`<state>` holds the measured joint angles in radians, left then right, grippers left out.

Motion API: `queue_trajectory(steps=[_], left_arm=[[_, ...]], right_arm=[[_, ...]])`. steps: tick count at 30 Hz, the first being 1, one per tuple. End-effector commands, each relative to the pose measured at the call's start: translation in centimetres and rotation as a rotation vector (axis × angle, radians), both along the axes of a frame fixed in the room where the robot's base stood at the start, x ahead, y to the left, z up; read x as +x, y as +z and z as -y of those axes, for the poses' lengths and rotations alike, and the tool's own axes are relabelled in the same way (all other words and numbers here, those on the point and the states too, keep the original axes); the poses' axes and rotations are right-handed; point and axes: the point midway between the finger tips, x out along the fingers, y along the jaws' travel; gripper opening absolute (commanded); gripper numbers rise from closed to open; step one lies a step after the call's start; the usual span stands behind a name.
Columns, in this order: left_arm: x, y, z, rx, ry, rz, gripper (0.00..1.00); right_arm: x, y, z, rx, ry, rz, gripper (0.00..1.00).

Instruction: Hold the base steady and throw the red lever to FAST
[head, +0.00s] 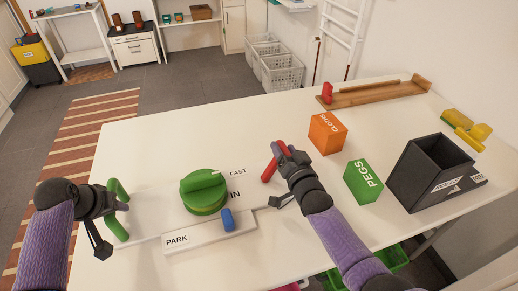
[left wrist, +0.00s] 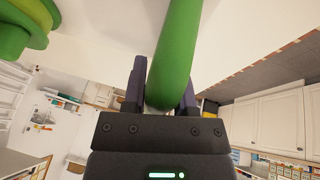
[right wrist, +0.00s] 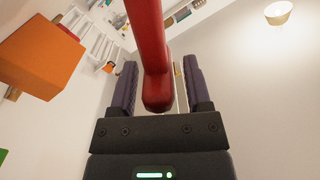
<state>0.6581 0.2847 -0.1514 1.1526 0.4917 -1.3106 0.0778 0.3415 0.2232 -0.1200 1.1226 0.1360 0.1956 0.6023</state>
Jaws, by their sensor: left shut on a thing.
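The white base (head: 208,237) on the table carries a round green knob (head: 203,190), a small blue peg (head: 227,219) and the words PARK, IN and FAST. A green handle (head: 117,232) stands at its left; my left gripper (head: 112,205) is shut on it. In the left wrist view the fingers touch both sides of the green handle (left wrist: 175,60). The red lever (head: 268,172) is at the right side of the base. My right gripper (head: 283,160) is open around it. In the right wrist view the red lever (right wrist: 148,45) lies between the fingers with gaps on both sides.
An orange CLOTHS block (head: 327,133), a green PEGS block (head: 362,182) and a dark grey open box (head: 425,175) stand right of my right arm. A wooden rack (head: 375,93) lies at the back right, near yellow items (head: 470,132). The table's back left is clear.

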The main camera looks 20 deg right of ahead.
Motion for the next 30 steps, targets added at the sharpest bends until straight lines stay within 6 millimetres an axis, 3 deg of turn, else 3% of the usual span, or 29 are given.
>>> queue_trajectory(steps=[1, 8, 30], left_arm=[[-0.10, -0.19, 0.02, 0.001, -0.001, -0.005, 0.00], [-0.08, -0.17, 0.01, 0.001, 0.000, -0.004, 0.00], [-0.03, -0.08, 0.03, 0.000, 0.000, -0.001, 0.00]], right_arm=[[-0.01, -0.05, 0.01, 0.000, 0.000, 0.000, 0.49], [-0.03, -0.05, 0.01, 0.000, 0.000, 0.000, 0.01], [-0.02, -0.02, -0.03, 0.000, 0.001, 0.000, 0.00]])
